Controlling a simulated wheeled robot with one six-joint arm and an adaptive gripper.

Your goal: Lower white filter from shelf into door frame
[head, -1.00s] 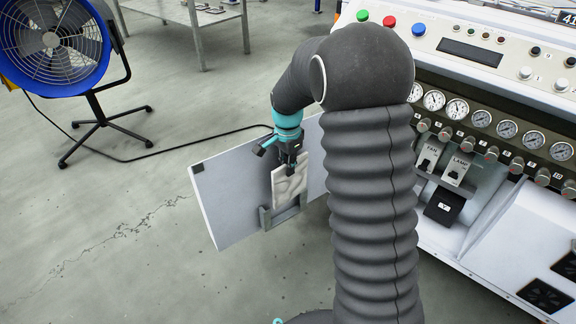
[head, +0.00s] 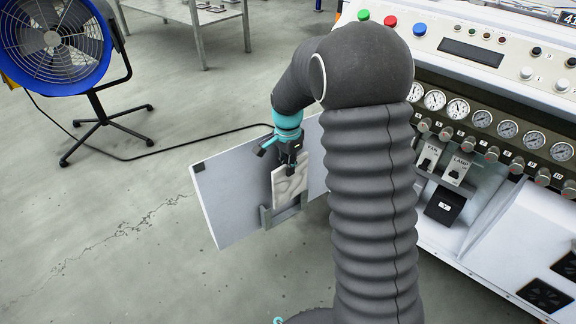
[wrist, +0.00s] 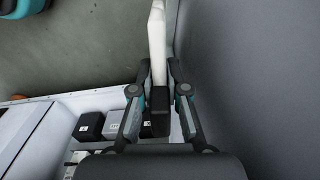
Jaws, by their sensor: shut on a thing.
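The white filter (head: 289,186) is a pale, wrinkled panel held upright in front of the open grey door in the head view. Its lower end is at the small grey frame (head: 266,218) on the door; I cannot tell how deep it sits. My gripper (head: 291,172) is shut on the filter's upper edge. In the wrist view the filter (wrist: 157,45) shows edge-on as a thin white strip between the fingertips of my gripper (wrist: 159,75). The frame is not visible in the wrist view.
The grey door panel (head: 228,205) stands open close behind the filter. The white console (head: 500,225) with gauges and switches is to the right. A blue fan (head: 55,40) on a stand and a metal table (head: 180,12) stand behind.

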